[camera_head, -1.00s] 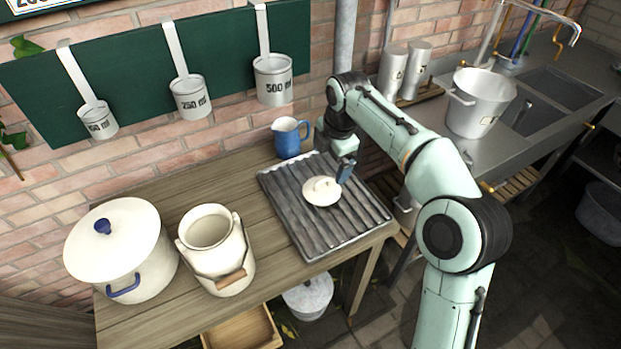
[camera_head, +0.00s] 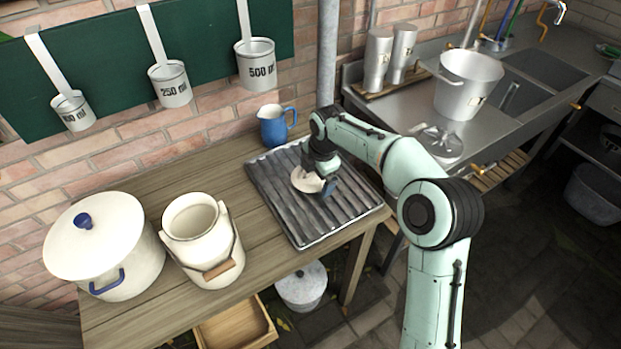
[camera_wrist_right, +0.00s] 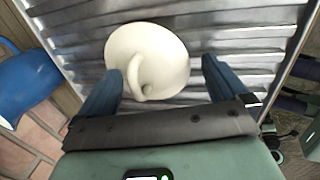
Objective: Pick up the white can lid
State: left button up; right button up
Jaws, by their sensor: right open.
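The white can lid (camera_head: 305,181) lies on the grey ribbed drain tray (camera_head: 291,229), partly hidden by my right gripper in the head view. In the right wrist view the white can lid (camera_wrist_right: 165,52) shows as a round disc with a loop handle on top. My right gripper (camera_head: 328,186) is over the lid's right side. Its two blue fingers are spread open in the wrist view (camera_wrist_right: 160,80), with the lid's handle between them, nearer the left finger. I cannot tell whether a finger touches the lid. My left gripper is out of view.
An open white milk can (camera_head: 190,247) and a lidded white pot (camera_head: 140,270) stand left on the wooden table. A blue jug (camera_head: 273,130) stands just behind the tray. A metal pot (camera_head: 465,90) stands by the sink at right.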

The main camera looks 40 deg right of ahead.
jog(key=c, duration=1.1)
jog(key=shift+c, duration=0.2)
